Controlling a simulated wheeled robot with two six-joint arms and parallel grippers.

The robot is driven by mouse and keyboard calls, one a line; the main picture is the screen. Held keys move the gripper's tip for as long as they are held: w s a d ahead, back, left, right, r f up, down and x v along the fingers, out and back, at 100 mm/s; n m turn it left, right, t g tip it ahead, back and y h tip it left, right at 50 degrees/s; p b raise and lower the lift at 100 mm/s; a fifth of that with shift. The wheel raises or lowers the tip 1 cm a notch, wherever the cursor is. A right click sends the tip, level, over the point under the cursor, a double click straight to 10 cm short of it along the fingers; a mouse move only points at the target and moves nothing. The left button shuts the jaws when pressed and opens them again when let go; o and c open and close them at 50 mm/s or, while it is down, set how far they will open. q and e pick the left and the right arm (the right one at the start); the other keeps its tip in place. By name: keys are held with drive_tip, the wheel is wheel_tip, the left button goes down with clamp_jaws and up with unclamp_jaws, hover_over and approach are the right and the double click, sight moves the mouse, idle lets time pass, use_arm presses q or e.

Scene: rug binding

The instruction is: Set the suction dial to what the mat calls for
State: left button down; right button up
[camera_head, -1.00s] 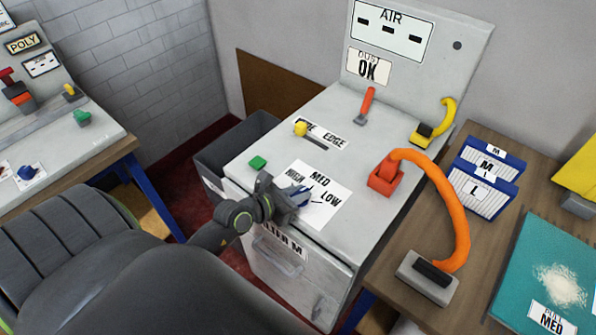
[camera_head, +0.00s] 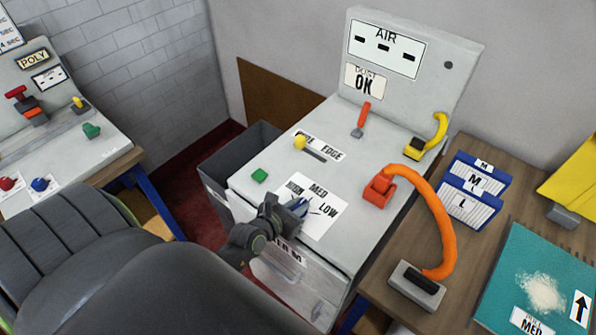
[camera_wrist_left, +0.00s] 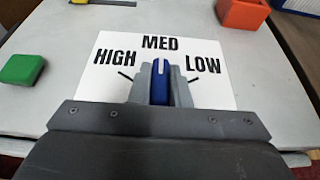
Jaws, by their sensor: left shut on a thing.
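The suction dial is a blue knob (camera_wrist_left: 159,88) on a white card (camera_head: 331,222) marked HIGH, MED and LOW. In the left wrist view its white line points up toward MED. My left gripper (camera_wrist_left: 160,85) is shut on the knob, a finger on each side; in the head view the gripper (camera_head: 291,212) covers most of it. My right gripper is not in view.
The sloped panel also has a green button (camera_head: 259,175), a yellow-knobbed slider (camera_head: 299,142), an orange lever (camera_head: 362,118) and an orange hose (camera_head: 447,215). Blue-edged filters (camera_head: 468,205) stand on the right table. A grey bin (camera_head: 215,180) is at the panel's left.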

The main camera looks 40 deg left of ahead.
use_arm(q)
drive_tip(key=c, duration=1.4)
unclamp_jaws()
drive_tip(key=shift+o, duration=0.2)
drive_tip(key=shift+s, duration=0.15)
drive_tip(key=b+v, duration=0.1)
drive_tip(key=v, duration=1.6)
drive_tip(key=shift+s, duration=0.1)
